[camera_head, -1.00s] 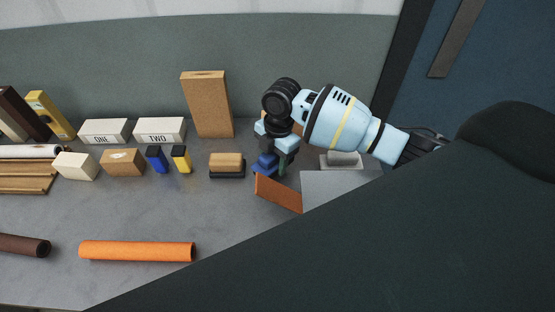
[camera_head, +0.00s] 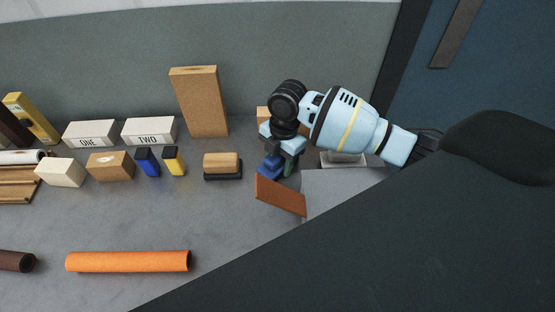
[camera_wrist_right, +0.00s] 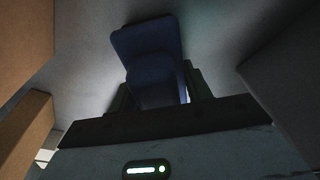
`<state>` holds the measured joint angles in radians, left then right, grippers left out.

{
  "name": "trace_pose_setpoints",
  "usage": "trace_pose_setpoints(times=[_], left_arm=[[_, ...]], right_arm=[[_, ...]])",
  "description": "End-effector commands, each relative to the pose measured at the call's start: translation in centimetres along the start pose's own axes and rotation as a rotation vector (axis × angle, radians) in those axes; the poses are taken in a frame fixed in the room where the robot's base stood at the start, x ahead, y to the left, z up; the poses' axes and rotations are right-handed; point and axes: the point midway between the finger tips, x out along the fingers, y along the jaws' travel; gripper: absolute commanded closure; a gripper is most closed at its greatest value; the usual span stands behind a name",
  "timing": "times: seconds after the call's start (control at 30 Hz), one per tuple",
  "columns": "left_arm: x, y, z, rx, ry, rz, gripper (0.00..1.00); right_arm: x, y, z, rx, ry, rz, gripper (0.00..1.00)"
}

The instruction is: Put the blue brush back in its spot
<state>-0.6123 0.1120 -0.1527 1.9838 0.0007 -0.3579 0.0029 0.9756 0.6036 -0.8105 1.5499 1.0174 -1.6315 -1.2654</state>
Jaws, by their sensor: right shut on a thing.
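My right gripper (camera_head: 281,163) is shut on the blue brush (camera_head: 270,166), just behind an orange-brown panel (camera_head: 280,195) on the grey worktop. In the right wrist view the dark blue brush (camera_wrist_right: 150,55) sticks out between the two fingers (camera_wrist_right: 158,98). The gripper and arm partly cover the brush in the head view, and I cannot tell whether it touches the worktop. My left gripper is not in view.
A wood-topped black brush (camera_head: 222,166) stands left of my gripper. Small blue (camera_head: 147,162) and yellow (camera_head: 173,160) blocks, boxes marked ONE (camera_head: 90,134) and TWO (camera_head: 149,131), and a tall cork-coloured block (camera_head: 200,102) are further left. An orange roll (camera_head: 128,261) lies in front.

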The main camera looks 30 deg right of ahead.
Motion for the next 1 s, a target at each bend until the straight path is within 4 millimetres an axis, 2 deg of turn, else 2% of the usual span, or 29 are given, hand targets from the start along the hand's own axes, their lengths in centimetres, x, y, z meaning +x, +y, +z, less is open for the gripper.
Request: trace_pose_setpoints(times=[0.1,0.13,0.3,0.67,0.77,1.0], left_arm=[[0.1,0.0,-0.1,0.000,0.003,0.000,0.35],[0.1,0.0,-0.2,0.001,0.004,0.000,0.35],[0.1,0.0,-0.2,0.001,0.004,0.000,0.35],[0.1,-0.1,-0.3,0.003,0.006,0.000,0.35],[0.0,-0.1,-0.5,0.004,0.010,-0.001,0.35],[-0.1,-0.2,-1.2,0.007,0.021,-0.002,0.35]], right_arm=[[0.3,0.0,0.0,0.000,0.000,0.000,0.84],[0.3,0.0,0.0,0.000,0.000,0.000,0.49],[0.3,0.0,0.0,0.000,0.000,0.000,0.29],[-0.4,0.0,0.0,0.000,0.000,0.001,0.29],[-1.6,0.1,0.0,-0.001,-0.001,0.004,0.29],[-6.4,0.1,0.0,-0.001,-0.002,0.004,0.29]])
